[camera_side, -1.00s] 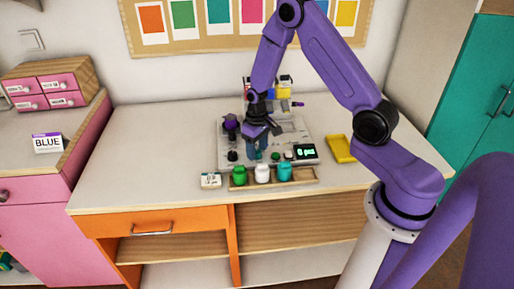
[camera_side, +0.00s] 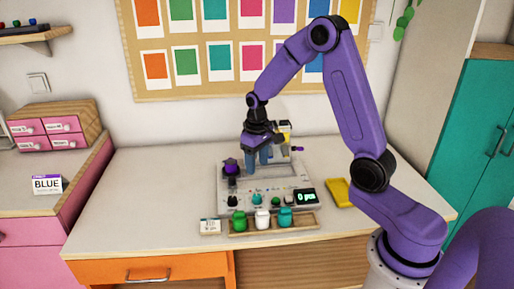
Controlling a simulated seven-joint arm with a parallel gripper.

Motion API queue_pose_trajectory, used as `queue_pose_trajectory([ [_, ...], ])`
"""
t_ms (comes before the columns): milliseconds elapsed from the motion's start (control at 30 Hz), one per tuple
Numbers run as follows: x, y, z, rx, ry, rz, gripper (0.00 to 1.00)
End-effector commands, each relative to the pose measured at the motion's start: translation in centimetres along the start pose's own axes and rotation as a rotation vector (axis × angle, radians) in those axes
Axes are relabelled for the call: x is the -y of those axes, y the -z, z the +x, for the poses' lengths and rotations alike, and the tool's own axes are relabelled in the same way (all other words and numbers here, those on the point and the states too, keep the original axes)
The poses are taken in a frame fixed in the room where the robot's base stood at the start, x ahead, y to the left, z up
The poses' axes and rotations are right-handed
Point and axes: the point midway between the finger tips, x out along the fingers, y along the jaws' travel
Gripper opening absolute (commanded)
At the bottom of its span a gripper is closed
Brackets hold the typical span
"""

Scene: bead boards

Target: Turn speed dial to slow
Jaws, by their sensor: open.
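A light grey machine board (camera_side: 283,177) lies on the table, with controls along its front. These are a black knob (camera_side: 232,200), a teal knob (camera_side: 257,199) and a small green button (camera_side: 275,199). I cannot tell which knob is the speed dial, and no pointer or marks can be read. My gripper (camera_side: 258,164) points down above the middle of the board, with its blue fingers apart and empty. It is clear of the front controls and hides part of the board behind it.
A display (camera_side: 305,197) sits at the board's front right. Green, white and teal jars (camera_side: 262,219) stand in a wooden tray (camera_side: 300,225) in front. A purple-topped post (camera_side: 231,166) stands at the board's left, and a yellow tray (camera_side: 340,193) lies to the right. The table's left side is clear.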

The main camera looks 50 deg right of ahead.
Motion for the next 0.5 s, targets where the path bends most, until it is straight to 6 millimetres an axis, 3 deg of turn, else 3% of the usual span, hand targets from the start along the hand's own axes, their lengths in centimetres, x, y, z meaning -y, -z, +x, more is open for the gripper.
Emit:
queue_pose_trajectory([
  [200,0.0,0.1,-3.6,-0.004,0.0,0.0,0.57],
  [500,0.0,0.0,-5.0,0.0,0.0,-0.001,0.57],
])
